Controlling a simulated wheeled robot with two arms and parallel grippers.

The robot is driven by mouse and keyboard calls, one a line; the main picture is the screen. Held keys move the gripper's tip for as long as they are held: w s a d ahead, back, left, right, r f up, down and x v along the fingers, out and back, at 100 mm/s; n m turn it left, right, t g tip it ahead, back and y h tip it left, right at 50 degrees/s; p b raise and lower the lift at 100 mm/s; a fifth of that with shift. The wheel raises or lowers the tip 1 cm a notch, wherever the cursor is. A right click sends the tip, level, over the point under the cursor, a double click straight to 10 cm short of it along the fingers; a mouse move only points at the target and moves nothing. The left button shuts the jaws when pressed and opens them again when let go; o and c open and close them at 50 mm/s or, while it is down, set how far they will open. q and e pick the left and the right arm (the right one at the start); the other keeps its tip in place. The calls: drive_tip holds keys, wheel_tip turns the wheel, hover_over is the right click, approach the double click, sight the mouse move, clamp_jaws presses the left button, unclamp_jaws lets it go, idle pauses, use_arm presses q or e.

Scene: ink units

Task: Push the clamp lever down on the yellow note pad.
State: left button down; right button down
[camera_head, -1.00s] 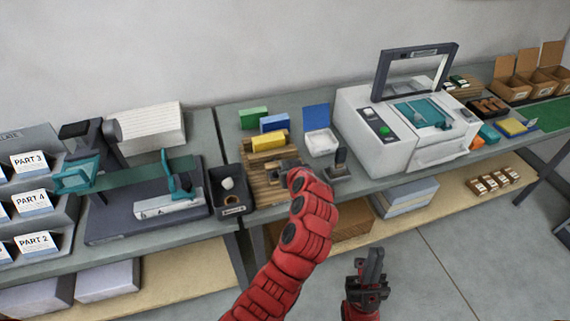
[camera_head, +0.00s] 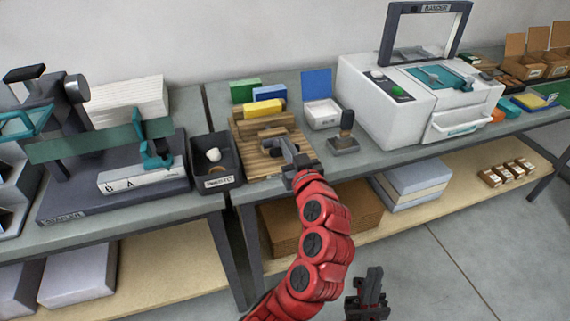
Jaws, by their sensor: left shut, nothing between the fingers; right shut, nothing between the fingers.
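A yellow block-like pad (camera_head: 265,108) lies at the back of a slatted wooden board (camera_head: 250,166) on the table. A flat yellow pad (camera_head: 533,101) lies far right beside a green mat; I cannot tell which is the note pad. I cannot make out a clamp lever on either. My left gripper (camera_head: 289,147) is shut and empty, over the front right part of the wooden board, in front of the nearer yellow pad and apart from it. Its arm hides the board's front right corner. My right gripper (camera_head: 372,280) is shut and empty, low in front of the table.
A black bin (camera_head: 216,165) stands left of the board. A white machine (camera_head: 410,105) with a raised frame is at right. A teal-armed device (camera_head: 120,175) is at left.

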use_arm(q)
drive_tip(key=shift+s+d+f+t+y+b, duration=0.15)
drive_tip(key=shift+f+t+b, duration=0.45)
drive_tip(key=shift+b, duration=1.55)
drive_tip(key=shift+s+f+t+y+b, duration=0.25)
drive_tip(key=shift+f+t+b, duration=0.4)
drive_tip(key=shift+b, duration=1.55)
drive_tip(key=shift+s+d+f+t+y+b, duration=0.15)
drive_tip(key=shift+f+t+b, duration=0.45)
drive_tip(key=shift+b, duration=1.55)
drive_tip(key=shift+s+f+b, duration=0.1)
drive_tip(key=shift+s+b, duration=0.05)
drive_tip(key=shift+b, duration=0.7)
drive_tip(key=shift+a, duration=0.1)
drive_tip(key=shift+r, duration=0.45)
drive_tip(key=s+d+p, duration=0.2)
drive_tip(key=s+d, duration=0.1)
drive_tip(key=s, duration=0.6)
drive_tip(key=shift+r, duration=0.3)
